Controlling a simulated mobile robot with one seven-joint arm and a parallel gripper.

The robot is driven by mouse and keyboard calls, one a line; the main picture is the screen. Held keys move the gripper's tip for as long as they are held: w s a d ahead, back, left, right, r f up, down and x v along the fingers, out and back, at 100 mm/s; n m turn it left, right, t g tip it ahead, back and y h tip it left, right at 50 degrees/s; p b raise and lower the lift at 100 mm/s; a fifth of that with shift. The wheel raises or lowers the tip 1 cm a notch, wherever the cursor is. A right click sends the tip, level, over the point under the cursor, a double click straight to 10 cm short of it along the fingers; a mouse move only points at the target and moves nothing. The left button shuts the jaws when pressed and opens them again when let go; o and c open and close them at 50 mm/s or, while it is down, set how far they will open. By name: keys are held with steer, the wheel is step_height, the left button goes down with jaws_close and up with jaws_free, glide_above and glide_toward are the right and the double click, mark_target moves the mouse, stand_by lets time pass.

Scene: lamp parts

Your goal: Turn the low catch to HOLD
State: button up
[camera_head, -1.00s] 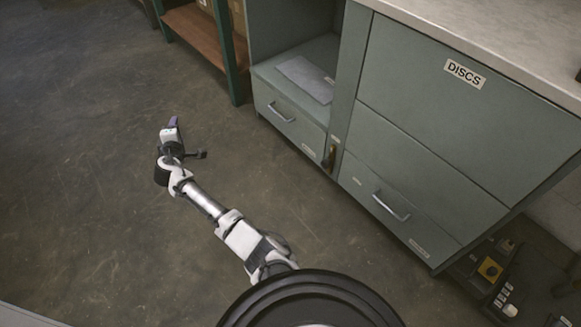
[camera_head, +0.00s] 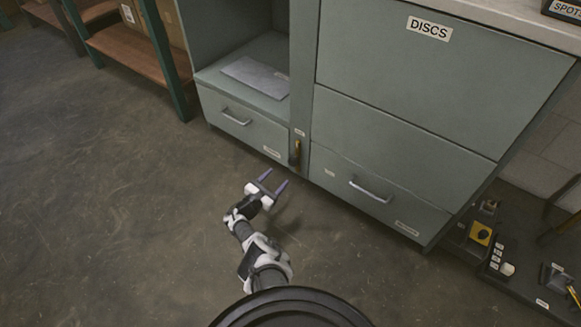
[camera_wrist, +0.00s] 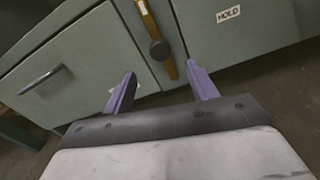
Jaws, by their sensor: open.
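The low catch (camera_head: 295,152) is a dark and yellow lever on the narrow post between the two lower drawers. In the wrist view the catch (camera_wrist: 160,50) shows a yellow upright bar with a dark round knob. A HOLD label (camera_wrist: 228,14) is on the drawer front to its right. My gripper (camera_head: 275,188) is open and empty, below and in front of the catch. Its two purple fingers (camera_wrist: 162,90) point toward the cabinet, with the catch seen between and beyond them, apart from both.
The left drawer (camera_head: 235,118) and right drawer (camera_head: 372,190) are shut, each with a bar handle. A grey sheet (camera_head: 255,76) lies in the open bay. The floor at left is clear.

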mark_target(291, 163)
steer(key=b+x, duration=0.2)
steer(key=x, duration=0.2)
steer(key=b+x, duration=0.2)
steer(key=x, duration=0.2)
steer(key=shift+w+f, duration=0.1)
steer(key=shift+f, duration=0.1)
steer(key=shift+b+x, duration=0.35)
steer(key=shift+x, duration=0.45)
steer(key=shift+r, duration=0.2)
jaws_close()
